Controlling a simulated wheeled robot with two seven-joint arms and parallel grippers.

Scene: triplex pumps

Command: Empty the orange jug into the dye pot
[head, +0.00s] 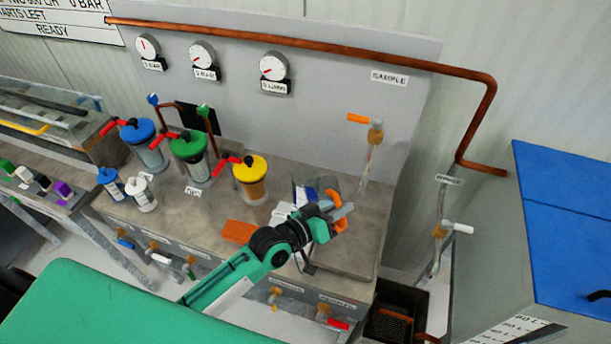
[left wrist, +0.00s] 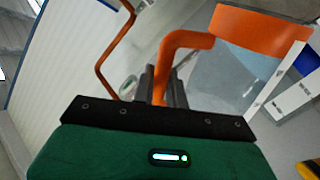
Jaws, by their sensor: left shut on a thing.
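The orange jug shows in the left wrist view as a clear body (left wrist: 215,72) with an orange band (left wrist: 262,28) and an orange handle (left wrist: 182,45). My left gripper (left wrist: 163,86) is shut on the handle. In the head view the left gripper (head: 338,212) is over the right part of the bench, with the jug largely hidden behind it. Three lidded pots stand to its left: blue-lidded (head: 137,132), green-lidded (head: 189,146) and yellow-lidded (head: 250,168). I cannot tell which vessel is the dye pot. My right gripper is not in view.
An orange-handled sample tap (head: 375,135) stands behind the gripper. A flat orange piece (head: 238,231) lies on the bench (head: 215,212).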

